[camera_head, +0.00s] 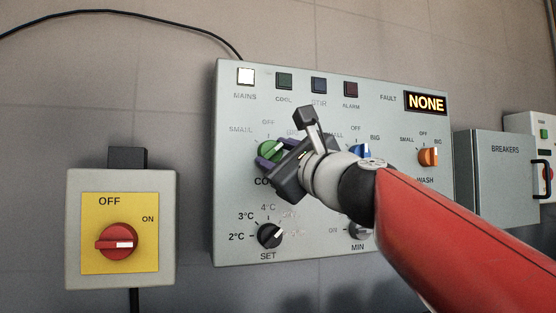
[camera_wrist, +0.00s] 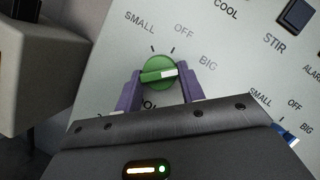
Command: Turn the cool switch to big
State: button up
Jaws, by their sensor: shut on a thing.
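The cool switch is a green round knob (camera_head: 267,149) on the grey control panel (camera_head: 225,110), under the labels SMALL, OFF and BIG. In the wrist view the knob (camera_wrist: 158,72) sits between the two purple fingers of my gripper (camera_wrist: 160,88), which is shut on it. The knob's white mark points to the right in that view, roughly towards the BIG label (camera_wrist: 208,64) and away from OFF and SMALL. In the head view my gripper (camera_head: 270,156) hides part of the knob and most of its BIG label.
The MAINS lamp (camera_head: 245,76) is white; the COOL lamp (camera_head: 285,81) is dark green. The fault display (camera_head: 426,103) reads NONE. A blue knob (camera_head: 360,151), an orange knob (camera_head: 428,156) and a black SET dial (camera_head: 270,235) are nearby. A red rotary switch (camera_head: 118,242) is at left.

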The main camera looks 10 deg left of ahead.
jog(key=shift+f+m, duration=0.1)
jog(key=shift+m, duration=0.3)
jog(key=o, duration=1)
jog(key=shift+c, duration=0.2)
jog(key=b+v, duration=0.2)
jog(key=v, duration=0.5)
jog(key=shift+s+d, duration=0.2)
jog(key=shift+s, duration=0.1)
jog(key=shift+f, duration=0.15)
